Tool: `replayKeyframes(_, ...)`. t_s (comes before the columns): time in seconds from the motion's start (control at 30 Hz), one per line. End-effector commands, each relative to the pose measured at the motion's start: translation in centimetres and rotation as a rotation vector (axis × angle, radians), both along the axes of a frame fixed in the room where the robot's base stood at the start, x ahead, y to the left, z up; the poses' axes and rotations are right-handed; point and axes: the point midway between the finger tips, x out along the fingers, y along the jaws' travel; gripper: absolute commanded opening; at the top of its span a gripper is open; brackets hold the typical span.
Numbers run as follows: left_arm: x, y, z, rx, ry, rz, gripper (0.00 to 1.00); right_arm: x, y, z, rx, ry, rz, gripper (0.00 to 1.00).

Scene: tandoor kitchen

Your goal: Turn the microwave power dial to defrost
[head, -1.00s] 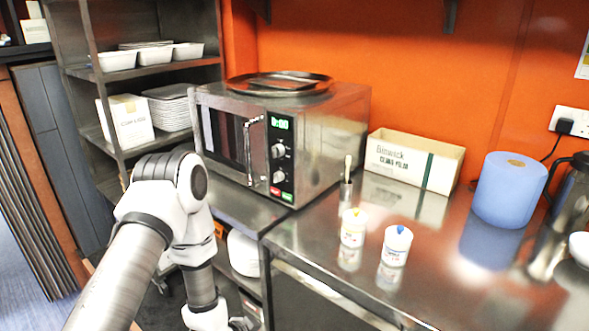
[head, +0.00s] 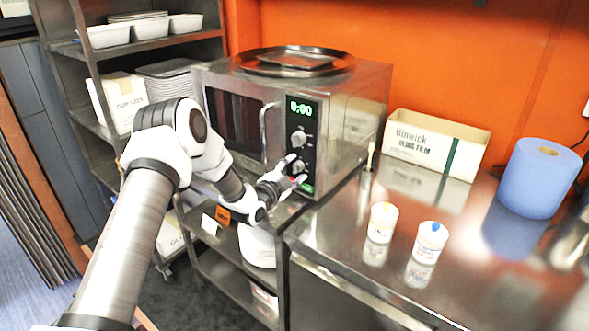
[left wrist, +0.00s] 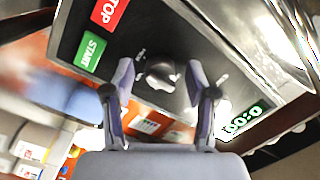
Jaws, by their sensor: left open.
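The steel microwave (head: 355,112) stands on the counter, its dark control panel (head: 305,122) showing a green 0:00. The panel has an upper dial (head: 299,138) and a lower dial (left wrist: 160,76) above the start and stop buttons. My left gripper (head: 295,170) is open at the lower dial. In the left wrist view its fingers (left wrist: 160,80) stand on either side of that dial; I cannot tell whether they touch it. The upper dial is partly hidden behind one finger there. The dial labels are too small to read. My right gripper is not in view.
A round tray (head: 293,61) lies on the microwave. The door handle (head: 264,128) juts out left of the panel. Two white tubs (head: 382,222) (head: 430,241), a film box (head: 437,143) and a blue roll (head: 540,180) stand on the counter to the right.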

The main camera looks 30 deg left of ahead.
Motion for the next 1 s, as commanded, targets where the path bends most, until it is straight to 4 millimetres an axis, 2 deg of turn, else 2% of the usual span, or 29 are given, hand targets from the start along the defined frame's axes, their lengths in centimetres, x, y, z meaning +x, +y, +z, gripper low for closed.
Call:
replayKeyframes(0.17, 0.04, -0.03, -0.01, -0.001, 0.001, -0.001, 0.57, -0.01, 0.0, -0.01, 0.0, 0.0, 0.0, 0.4)
replayKeyframes(0.27, 0.02, -0.02, -0.02, -0.001, 0.001, -0.001, 0.25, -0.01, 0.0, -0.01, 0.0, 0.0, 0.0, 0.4)
replayKeyframes(0.33, 0.02, -0.02, -0.03, -0.001, 0.001, -0.001, 0.0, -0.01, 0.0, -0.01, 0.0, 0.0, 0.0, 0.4)
replayKeyframes(0.67, -0.01, 0.02, -0.11, -0.015, 0.003, 0.001, 0.0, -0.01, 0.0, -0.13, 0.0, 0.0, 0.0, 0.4)
replayKeyframes(1.0, 0.0, 0.09, -0.16, -0.163, 0.014, 0.003, 0.0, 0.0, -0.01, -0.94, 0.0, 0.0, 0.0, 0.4)
